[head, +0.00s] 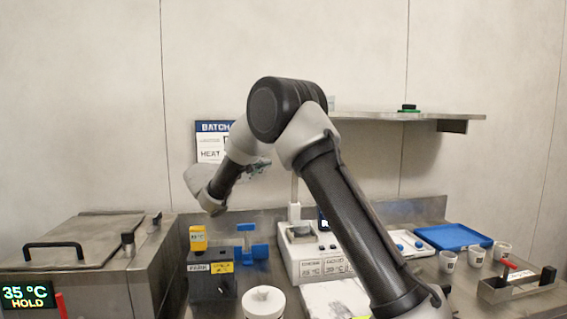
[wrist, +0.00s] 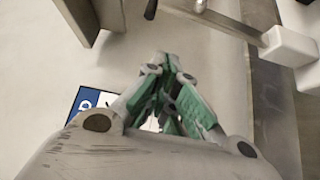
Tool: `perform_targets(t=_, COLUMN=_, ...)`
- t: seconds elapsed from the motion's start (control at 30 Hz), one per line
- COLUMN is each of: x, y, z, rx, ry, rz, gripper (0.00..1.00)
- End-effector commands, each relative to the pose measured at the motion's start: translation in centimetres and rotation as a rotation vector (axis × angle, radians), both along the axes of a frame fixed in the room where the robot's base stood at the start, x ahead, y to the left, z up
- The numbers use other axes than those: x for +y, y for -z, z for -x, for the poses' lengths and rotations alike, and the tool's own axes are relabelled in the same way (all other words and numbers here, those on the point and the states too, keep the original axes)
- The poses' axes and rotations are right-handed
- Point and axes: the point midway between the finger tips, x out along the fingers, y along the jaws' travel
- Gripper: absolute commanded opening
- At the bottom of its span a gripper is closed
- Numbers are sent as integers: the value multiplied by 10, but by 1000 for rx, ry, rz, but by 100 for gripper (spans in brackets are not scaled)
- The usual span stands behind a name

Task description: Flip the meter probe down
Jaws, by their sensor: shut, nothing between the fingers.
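The meter (head: 318,262) is a white bench unit with a small dish on top and two labels on its front. A pale upright post (head: 294,200) rises at its back left, its upper part hidden by my arm. In the wrist view a white block (wrist: 290,46) carries a metal rod (wrist: 222,22) that runs left; this looks like the meter probe, but I cannot tell for sure. My gripper (wrist: 168,122) has green-padded fingers, shut and empty, apart from the rod. In the head view my gripper (head: 258,168) is partly hidden, above and left of the meter, before the wall sign.
A dark box (head: 208,285) with a yellow block and a blue fixture (head: 252,245) stand left of the meter. A white lidded jar (head: 263,302) is in front. A wall shelf (head: 420,116) is behind; a blue tray (head: 455,237) and white cups (head: 476,256) stand right.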

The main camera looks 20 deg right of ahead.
Motion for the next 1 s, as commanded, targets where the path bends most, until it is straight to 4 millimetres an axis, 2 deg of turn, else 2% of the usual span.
perform_targets(t=0.23, x=-1, y=0, z=0, rx=3, ry=1, rz=-1, gripper=0)
perform_targets(t=0.37, x=-9, y=0, z=-4, rx=4, ry=3, rz=-2, gripper=0)
perform_targets(t=0.83, x=-92, y=-5, z=-45, rx=4, ry=5, rz=-2, gripper=0)
perform_targets(t=1.0, x=-84, y=-3, z=-20, rx=6, ry=-1, rz=-1, gripper=0)
